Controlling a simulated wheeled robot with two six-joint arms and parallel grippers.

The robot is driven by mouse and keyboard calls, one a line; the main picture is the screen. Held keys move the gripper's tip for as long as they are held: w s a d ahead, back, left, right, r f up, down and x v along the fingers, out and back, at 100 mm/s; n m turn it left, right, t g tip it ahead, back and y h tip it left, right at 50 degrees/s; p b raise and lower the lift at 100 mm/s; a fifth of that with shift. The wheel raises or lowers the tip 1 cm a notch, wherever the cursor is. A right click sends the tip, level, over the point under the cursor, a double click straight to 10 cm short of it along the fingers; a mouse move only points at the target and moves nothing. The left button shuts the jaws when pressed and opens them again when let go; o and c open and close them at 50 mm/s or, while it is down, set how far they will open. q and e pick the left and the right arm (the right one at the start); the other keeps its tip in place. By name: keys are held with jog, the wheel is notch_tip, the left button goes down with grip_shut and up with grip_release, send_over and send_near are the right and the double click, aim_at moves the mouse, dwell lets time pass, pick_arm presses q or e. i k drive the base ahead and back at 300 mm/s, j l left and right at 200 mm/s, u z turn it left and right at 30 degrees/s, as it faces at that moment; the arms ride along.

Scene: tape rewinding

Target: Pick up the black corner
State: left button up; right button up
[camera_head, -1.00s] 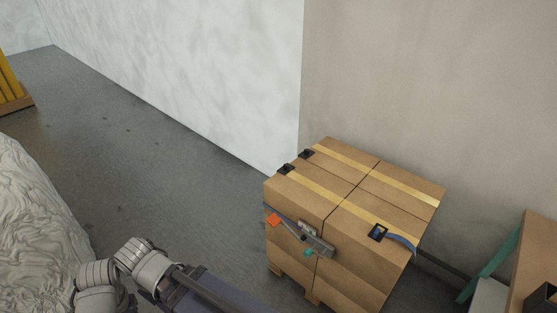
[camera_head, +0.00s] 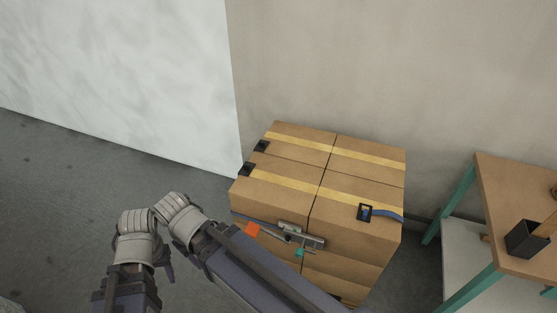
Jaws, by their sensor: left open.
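Two black corners (camera_head: 261,145) and (camera_head: 247,169) sit on the left top edge of a brown box (camera_head: 275,215), at the ends of yellow bands. Another black corner (camera_head: 365,212) lies on the right part of the top, beside a curved blue strip (camera_head: 388,213). My right gripper is out of view.
A wall is behind the box. Bare floor lies left.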

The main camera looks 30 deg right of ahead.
aim_at(248, 167)
jog(key=i+z, duration=0.25)
jog(key=z, duration=0.15)
jog(key=i+z, duration=0.25)
jog(key=z, duration=0.2)
jog(key=i+j+z, duration=0.2)
jog(key=z, duration=0.2)
jog(key=i+j+z, duration=0.2)
jog(key=z, duration=0.25)
